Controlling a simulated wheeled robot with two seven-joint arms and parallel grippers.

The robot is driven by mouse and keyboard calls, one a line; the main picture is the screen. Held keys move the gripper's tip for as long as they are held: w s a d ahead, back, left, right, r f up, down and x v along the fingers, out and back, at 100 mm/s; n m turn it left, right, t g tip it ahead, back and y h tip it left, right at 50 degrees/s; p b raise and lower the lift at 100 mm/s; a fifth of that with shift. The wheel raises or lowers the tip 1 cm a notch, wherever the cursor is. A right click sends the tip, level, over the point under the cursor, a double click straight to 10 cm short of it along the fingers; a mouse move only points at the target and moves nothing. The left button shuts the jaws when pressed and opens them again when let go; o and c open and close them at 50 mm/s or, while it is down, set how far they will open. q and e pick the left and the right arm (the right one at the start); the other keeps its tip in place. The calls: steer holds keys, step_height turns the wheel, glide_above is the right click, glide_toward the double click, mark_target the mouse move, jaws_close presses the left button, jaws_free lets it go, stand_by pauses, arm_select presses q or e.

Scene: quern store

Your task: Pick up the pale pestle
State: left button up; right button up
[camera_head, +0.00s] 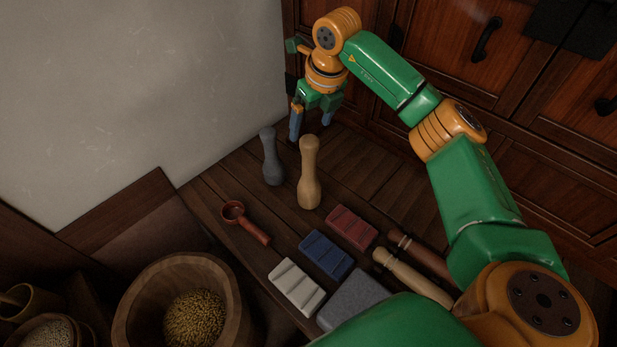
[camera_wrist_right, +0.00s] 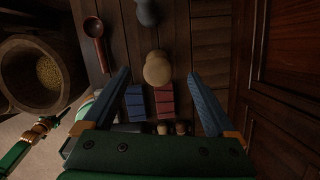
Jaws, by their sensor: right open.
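The pale pestle (camera_head: 309,175) stands upright on the dark plank top, with a rounded head and a wider foot. Its round head also shows in the right wrist view (camera_wrist_right: 157,68), between and beyond the fingers. A grey pestle (camera_head: 271,157) stands upright just left of it; it is also at the top of the wrist view (camera_wrist_right: 147,12). My right gripper (camera_head: 311,131) is open and empty, behind and above the pale pestle in the head view. Green and orange parts that look like my left arm (camera_wrist_right: 36,132) show small in the wrist view; its jaws are unclear.
A red scoop (camera_head: 246,222), white (camera_head: 297,287), blue (camera_head: 326,255) and red (camera_head: 351,227) ridged blocks, a grey stone block (camera_head: 358,299) and wooden handled tools (camera_head: 412,274) lie nearer. A grain bowl (camera_head: 143,310) is lower left. Wall and cabinet (camera_head: 455,75) border the top.

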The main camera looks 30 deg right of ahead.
mark_target(311, 141)
steer(key=f+b, duration=0.3)
steer(key=f, duration=0.1)
steer(key=shift+s+a, duration=0.15)
steer(key=shift+s, duration=0.15)
steer(key=shift+w+f, duration=0.1)
steer(key=shift+f, duration=0.15)
steer(key=b+x, duration=0.1)
steer(key=x, duration=0.5)
steer(key=shift+f+b, duration=0.3)
steer(key=shift+b, duration=0.05)
arm_select(q)
steer(key=w+f, duration=0.4)
steer(key=shift+d, duration=0.2)
arm_select(e)
steer(key=shift+r, duration=0.1)
jaws_close()
